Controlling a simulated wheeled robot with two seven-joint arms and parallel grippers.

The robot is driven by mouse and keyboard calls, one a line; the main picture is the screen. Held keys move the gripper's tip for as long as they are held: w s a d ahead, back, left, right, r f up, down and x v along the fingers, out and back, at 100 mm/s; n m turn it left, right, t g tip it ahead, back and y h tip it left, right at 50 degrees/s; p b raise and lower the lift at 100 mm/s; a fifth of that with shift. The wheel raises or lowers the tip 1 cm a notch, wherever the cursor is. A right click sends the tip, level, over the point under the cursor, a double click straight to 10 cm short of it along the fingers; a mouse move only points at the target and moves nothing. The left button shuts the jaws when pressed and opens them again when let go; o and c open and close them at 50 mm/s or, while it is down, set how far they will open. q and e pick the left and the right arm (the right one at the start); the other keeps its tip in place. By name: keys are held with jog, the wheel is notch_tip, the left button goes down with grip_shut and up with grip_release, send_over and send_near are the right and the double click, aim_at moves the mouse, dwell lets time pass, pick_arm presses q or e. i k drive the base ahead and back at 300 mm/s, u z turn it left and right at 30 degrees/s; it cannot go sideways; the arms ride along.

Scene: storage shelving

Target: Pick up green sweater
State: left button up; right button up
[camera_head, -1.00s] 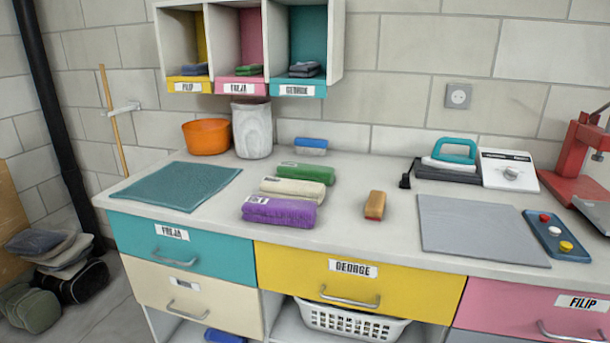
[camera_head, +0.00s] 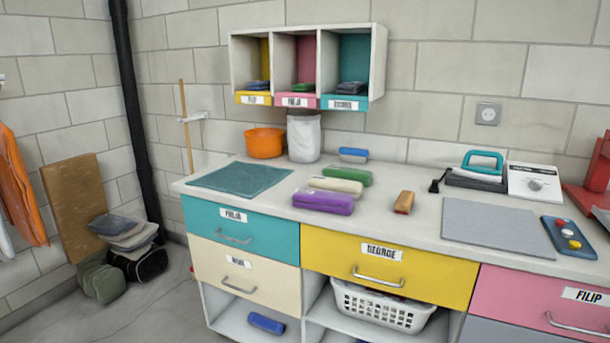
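A green rolled or folded cloth item (camera_head: 347,176), which looks like the green sweater, lies on the white countertop (camera_head: 400,228). It is behind a cream roll (camera_head: 335,186) and a purple roll (camera_head: 322,202), close to them. A small folded green item (camera_head: 301,87) also sits in the middle pink cubby of the wall shelf. Neither of my grippers is in view, and nothing is holding the items.
A teal mat (camera_head: 240,179), orange bowl (camera_head: 264,142) and grey-white bin (camera_head: 304,138) stand at the counter's left. A wooden brush (camera_head: 404,202), grey mat (camera_head: 497,227) and iron (camera_head: 480,170) lie right. The wall shelf (camera_head: 308,66) hangs above. Bags (camera_head: 138,262) lie on the floor at left.

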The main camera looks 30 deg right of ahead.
aim_at(364, 177)
jog(key=u, duration=0.15)
jog(key=i, duration=1.05)
jog(key=z, duration=0.35)
